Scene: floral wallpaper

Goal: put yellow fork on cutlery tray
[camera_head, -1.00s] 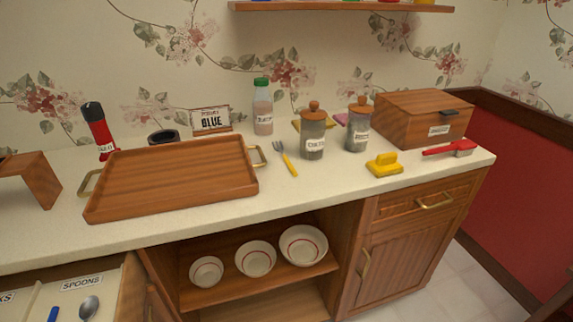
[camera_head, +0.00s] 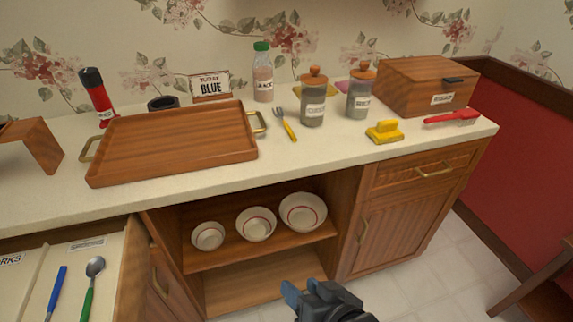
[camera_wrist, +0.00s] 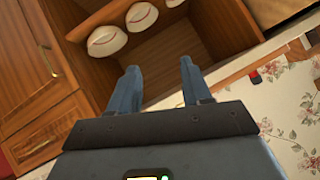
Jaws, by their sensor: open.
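The yellow fork (camera_head: 289,130) lies on the counter, right of the large wooden tray, with its grey-blue tines toward the wall. The cutlery tray (camera_head: 112,262) is white and sits in the open drawer at lower left. It is only partly in view; one label ends in "RKS". A blue-handled utensil and a green-handled spoon lie in it. My gripper (camera_head: 290,290) is in front of the low open shelf, well below and away from the fork. In the wrist view my gripper (camera_wrist: 160,68) has its fingers apart with nothing between them.
The wooden tray (camera_head: 170,146) fills the counter's left part. Bowls (camera_head: 256,224) sit on the shelf. The counter in front of the fork is clear.

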